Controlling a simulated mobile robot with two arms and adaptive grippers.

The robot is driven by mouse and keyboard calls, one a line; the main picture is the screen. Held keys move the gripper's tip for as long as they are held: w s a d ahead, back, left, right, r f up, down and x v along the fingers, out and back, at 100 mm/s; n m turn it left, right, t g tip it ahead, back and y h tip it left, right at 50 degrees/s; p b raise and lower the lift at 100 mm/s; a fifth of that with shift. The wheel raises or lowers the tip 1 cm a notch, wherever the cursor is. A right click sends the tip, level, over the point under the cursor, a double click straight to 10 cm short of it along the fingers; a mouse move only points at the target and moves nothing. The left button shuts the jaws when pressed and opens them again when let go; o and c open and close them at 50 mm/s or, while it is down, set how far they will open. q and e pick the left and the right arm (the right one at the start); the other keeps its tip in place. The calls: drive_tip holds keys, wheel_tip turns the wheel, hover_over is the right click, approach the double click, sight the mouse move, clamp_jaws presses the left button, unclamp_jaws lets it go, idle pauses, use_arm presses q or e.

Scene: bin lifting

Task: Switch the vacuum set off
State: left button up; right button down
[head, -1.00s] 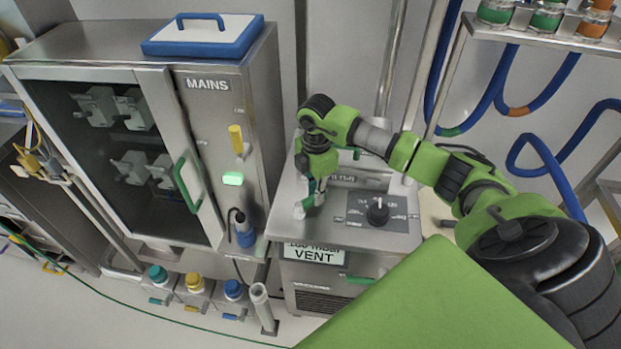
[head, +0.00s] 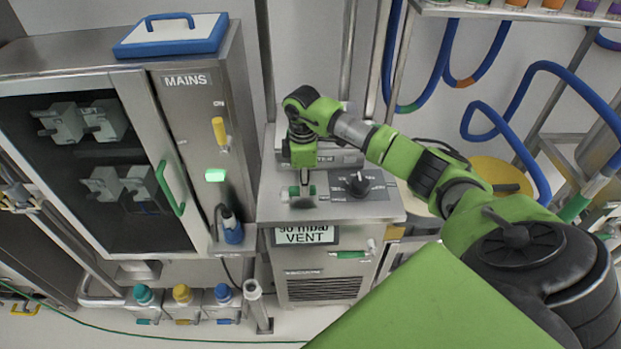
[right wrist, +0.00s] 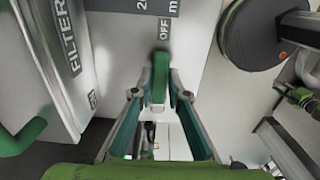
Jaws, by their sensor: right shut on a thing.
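The vacuum set (head: 385,207) is a steel cabinet with a small display (head: 306,236) on its front that reads VENT and a mbar figure, seemingly 90. A black rotary knob (head: 357,183) sits on a dark plate on its top. Left of the knob, my right gripper (head: 303,193) points down and is shut on a green handle. In the right wrist view the green handle (right wrist: 160,78) stands between the two fingertips (right wrist: 158,95), beside an OFF label (right wrist: 165,30). The handle's base is partly hidden. My left gripper is not in view.
A MAINS cabinet (head: 187,81) with a glass door, yellow lever (head: 219,131) and lit green button (head: 215,175) stands close on the left. Several capped bottles (head: 182,294) stand below it. Blue hoses (head: 450,60) hang at the right. A FILTER-labelled box (right wrist: 62,40) is beside the handle.

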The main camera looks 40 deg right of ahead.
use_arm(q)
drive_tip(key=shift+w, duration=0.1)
use_arm(e)
drive_tip(key=shift+a, duration=0.1)
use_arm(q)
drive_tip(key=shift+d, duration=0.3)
use_arm(e)
drive_tip(key=c, duration=2)
unclamp_jaws()
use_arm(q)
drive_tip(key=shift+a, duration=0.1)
use_arm(e)
drive_tip(key=shift+o, duration=0.2)
drive_tip(key=shift+r, duration=0.1)
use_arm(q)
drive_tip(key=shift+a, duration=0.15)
use_arm(e)
wheel_tip(320, 180, up, 12)
